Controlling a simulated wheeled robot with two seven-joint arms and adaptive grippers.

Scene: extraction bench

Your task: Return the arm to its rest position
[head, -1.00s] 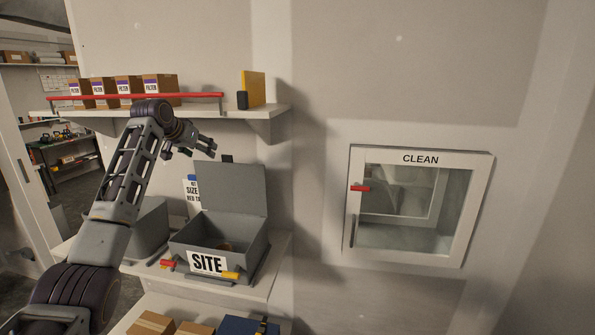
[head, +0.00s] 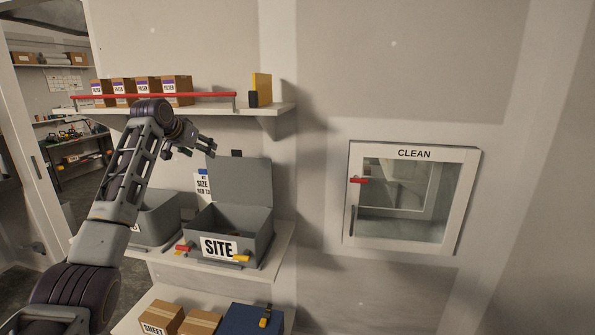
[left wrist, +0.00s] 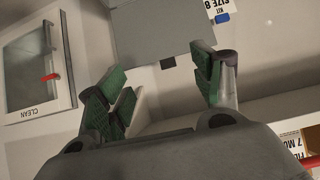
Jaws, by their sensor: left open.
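My left arm comes in from the left in the head view. Its gripper (head: 206,146) hangs in front of the wall, just under the upper shelf and above the open SITE box. In the left wrist view the gripper (left wrist: 165,88) has its green-padded fingers spread wide with nothing between them. The grey SITE box (head: 230,222) stands on the lower shelf with its lid (head: 240,181) raised; the lid also shows beyond the fingers in the left wrist view (left wrist: 160,30). The gripper does not appear to touch the box. My right gripper is not in view.
The upper shelf (head: 275,108) carries several filter boxes (head: 176,89) behind a red rail (head: 160,96), plus a yellow item (head: 262,88). A CLEAN hatch (head: 412,152) is shut on the wall at right. Cartons (head: 200,323) and a blue case (head: 246,321) stand below. Wall between box and hatch is clear.

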